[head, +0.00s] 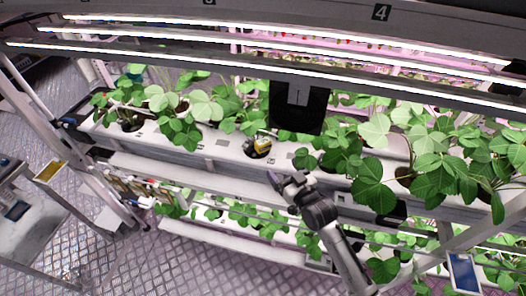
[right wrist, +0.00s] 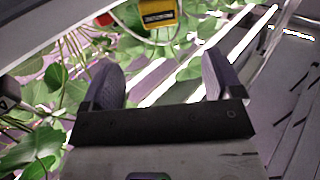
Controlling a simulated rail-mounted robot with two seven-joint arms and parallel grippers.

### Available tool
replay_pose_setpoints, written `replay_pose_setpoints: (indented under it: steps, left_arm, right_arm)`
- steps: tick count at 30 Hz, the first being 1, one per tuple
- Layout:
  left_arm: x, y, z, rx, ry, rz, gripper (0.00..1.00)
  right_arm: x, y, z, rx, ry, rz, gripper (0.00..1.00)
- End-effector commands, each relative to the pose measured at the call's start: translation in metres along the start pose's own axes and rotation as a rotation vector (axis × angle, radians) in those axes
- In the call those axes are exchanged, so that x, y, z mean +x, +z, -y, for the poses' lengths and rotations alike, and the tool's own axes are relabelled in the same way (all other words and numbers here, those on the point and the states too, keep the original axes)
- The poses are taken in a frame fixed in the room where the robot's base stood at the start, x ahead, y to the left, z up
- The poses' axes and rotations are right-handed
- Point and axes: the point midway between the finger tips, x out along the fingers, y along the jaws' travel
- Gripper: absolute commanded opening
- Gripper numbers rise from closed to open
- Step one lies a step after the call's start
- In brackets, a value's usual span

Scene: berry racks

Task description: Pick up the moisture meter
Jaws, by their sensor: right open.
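My left gripper is not in view.
Leafy plants stand left (head: 185,105) and right (head: 430,150) of the meter. Bright light bars (head: 290,55) run above the trough. A lower planted shelf (head: 235,240) is beneath. A grey cart (head: 40,235) stands left; a blue-screened panel (head: 463,272) is at lower right.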

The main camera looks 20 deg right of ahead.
Motion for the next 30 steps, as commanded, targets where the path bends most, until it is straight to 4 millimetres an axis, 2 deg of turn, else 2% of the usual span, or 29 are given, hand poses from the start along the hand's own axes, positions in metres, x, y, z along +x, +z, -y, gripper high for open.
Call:
replay_pose_setpoints:
  steps: [3,9,20,30]
  left_arm:
    - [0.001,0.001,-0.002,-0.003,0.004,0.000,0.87]
    - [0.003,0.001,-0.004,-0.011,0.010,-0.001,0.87]
    - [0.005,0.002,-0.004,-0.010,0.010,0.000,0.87]
    - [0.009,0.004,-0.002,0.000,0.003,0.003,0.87]
  right_arm:
    - [0.023,-0.001,0.001,0.002,-0.001,-0.002,0.85]
    - [0.053,-0.001,0.000,0.000,0.000,-0.001,0.85]
    - [0.074,0.000,0.001,0.001,-0.001,0.001,0.85]
    - [0.113,0.001,-0.001,0.002,0.000,0.001,0.85]
